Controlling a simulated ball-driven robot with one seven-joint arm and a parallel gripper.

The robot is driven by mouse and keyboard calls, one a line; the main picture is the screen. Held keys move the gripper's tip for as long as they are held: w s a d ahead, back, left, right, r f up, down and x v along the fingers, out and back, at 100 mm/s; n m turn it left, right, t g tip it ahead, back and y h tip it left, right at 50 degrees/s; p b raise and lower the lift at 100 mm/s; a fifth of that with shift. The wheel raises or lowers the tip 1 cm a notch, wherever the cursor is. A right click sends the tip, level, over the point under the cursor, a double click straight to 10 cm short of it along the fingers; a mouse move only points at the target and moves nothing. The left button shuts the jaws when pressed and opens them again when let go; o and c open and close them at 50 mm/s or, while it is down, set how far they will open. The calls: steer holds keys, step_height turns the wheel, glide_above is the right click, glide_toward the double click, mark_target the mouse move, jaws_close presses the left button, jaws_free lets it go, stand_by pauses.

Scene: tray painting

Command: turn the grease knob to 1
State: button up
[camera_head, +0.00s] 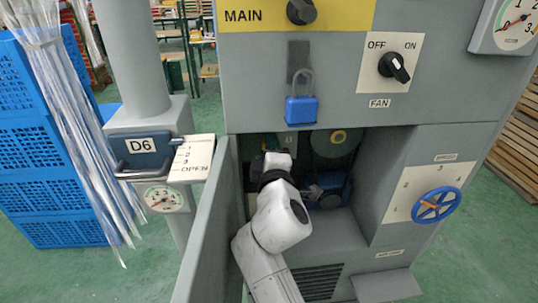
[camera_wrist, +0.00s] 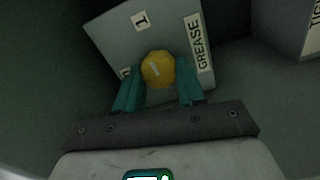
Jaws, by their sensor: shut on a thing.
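The grease knob is a round yellow knob (camera_wrist: 158,69) on a grey plate (camera_wrist: 113,38) in the wrist view. A short pale mark shows on its face; I cannot tell exactly which label it points to. A label 1 (camera_wrist: 139,20) sits above the knob and a GREASE label (camera_wrist: 198,43) to its right. Another label at the lower left is partly hidden by a finger. My gripper (camera_wrist: 158,85) is shut on the knob, with one teal finger on each side. In the head view my arm reaches into the cabinet opening and hides the knob.
In the head view, an open cabinet door (camera_head: 205,235) stands left of my arm. A blue padlock (camera_head: 301,110) hangs above the opening. Dark machinery (camera_head: 327,190) lies just right of my wrist. A blue handwheel (camera_head: 436,205) is farther right.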

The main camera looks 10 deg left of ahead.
steer(key=shift+f+m, duration=0.15)
steer(key=shift+m, duration=0.25)
steer(key=o, duration=1.1)
steer(key=shift+c, duration=0.2)
steer(key=v, duration=1.1)
steer(key=shift+w, duration=0.1)
